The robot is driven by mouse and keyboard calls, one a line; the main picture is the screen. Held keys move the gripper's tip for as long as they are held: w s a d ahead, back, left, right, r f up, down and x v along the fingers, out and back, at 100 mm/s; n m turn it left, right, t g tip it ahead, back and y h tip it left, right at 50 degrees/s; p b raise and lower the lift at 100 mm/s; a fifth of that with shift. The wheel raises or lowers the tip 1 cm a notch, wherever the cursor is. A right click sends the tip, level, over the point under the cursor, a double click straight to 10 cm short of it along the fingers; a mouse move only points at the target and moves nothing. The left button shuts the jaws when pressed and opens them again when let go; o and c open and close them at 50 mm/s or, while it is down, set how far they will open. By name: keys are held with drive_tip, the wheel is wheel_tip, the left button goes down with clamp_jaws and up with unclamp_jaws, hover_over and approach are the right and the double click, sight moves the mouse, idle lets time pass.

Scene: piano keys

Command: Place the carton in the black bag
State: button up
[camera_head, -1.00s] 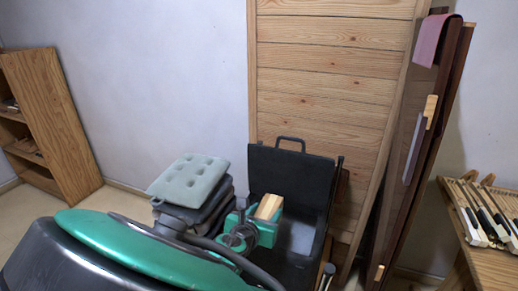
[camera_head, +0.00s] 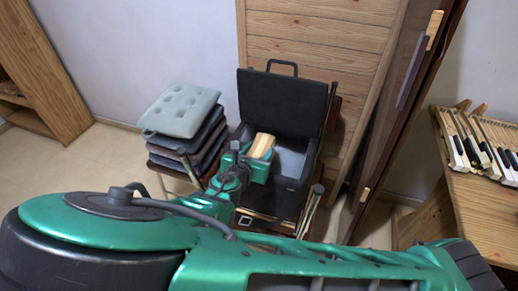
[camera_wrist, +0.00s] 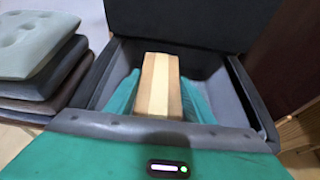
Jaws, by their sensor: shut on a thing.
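The carton (camera_head: 262,147) is a small tan and cream striped block. My gripper (camera_wrist: 158,95) is shut on it, with green fingers on both sides in the wrist view, where the carton (camera_wrist: 158,84) also shows. The black bag (camera_head: 283,100) is an open case with its lid raised upright against the wooden panel and a handle on top. In the wrist view the bag (camera_wrist: 243,88) has a grey interior around the carton and fingers. The carton is over or within the bag's opening; its underside is hidden, so I cannot tell whether it touches the floor of the bag.
A stack of cushions (camera_head: 182,113) stands just left of the bag. A wooden panel (camera_head: 320,50) is behind it and a dark leaning door (camera_head: 410,130) is to the right. A wooden bench with piano keys (camera_head: 480,150) is at the far right.

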drive_tip(key=shift+f, duration=0.5)
drive_tip(key=o, duration=1.2)
drive_tip(key=shift+o, duration=0.2)
drive_tip(key=shift+r, duration=0.1)
